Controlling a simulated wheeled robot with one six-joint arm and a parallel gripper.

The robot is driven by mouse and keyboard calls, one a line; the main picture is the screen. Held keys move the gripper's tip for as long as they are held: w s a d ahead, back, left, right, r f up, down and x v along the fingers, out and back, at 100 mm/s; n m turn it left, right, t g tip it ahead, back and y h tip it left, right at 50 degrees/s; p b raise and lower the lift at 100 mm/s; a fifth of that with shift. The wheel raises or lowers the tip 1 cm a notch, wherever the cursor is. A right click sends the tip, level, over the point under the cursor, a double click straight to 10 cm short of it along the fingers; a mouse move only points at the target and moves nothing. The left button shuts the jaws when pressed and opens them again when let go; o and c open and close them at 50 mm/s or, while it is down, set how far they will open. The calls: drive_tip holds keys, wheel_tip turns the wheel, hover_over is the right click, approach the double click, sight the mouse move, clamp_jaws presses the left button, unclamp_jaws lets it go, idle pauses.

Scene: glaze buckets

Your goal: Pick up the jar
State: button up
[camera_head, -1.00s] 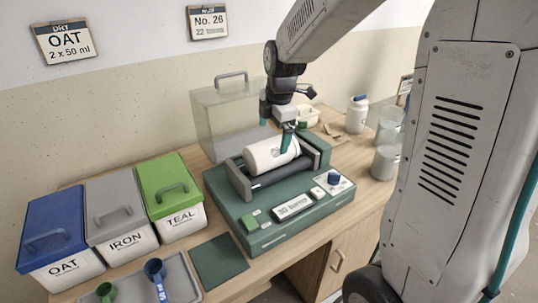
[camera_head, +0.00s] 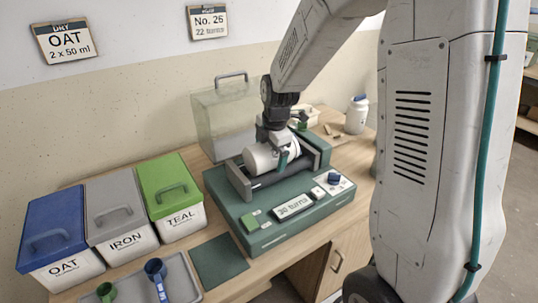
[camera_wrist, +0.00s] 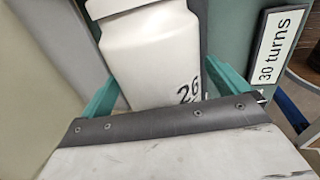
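The white jar (camera_head: 262,157) lies on its side on the rollers of a green machine (camera_head: 232,212). It also shows in the wrist view (camera_wrist: 155,60), with its neck toward the top and a handwritten "26" on its side. My gripper (camera_head: 280,156) is lowered over the jar from above. In the wrist view its two teal fingers (camera_wrist: 160,85) are on either side of the jar. A gap shows between the jar and the right finger; the left finger is close to the jar, and contact there is unclear. My gripper hides part of the jar in the head view.
The machine has a "30 turns" display (camera_head: 293,207) and a blue knob (camera_head: 334,178). A clear box (camera_head: 222,115) stands behind it. Lidded OAT (camera_head: 62,270), IRON (camera_head: 125,243) and TEAL (camera_head: 181,222) bins stand left. A white bottle (camera_head: 356,115) stands at the back right.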

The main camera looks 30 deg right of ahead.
drive_tip(key=c, duration=1.1)
drive_tip(key=shift+o, duration=0.2)
drive_tip(key=shift+w+r, duration=0.1)
drive_tip(key=shift+r, duration=0.05)
drive_tip(key=shift+w+v, duration=0.2)
drive_tip(key=shift+v, duration=0.65)
drive_tip(key=shift+w+v, duration=0.15)
drive_tip(key=shift+v, duration=0.7)
drive_tip(key=s+a+r, duration=0.1)
drive_tip(key=s+a, duration=0.1)
drive_tip(key=s, duration=1.4)
drive_tip(key=w+v, duration=0.2)
drive_tip(key=v, duration=0.7)
drive_tip(key=shift+r, duration=0.35)
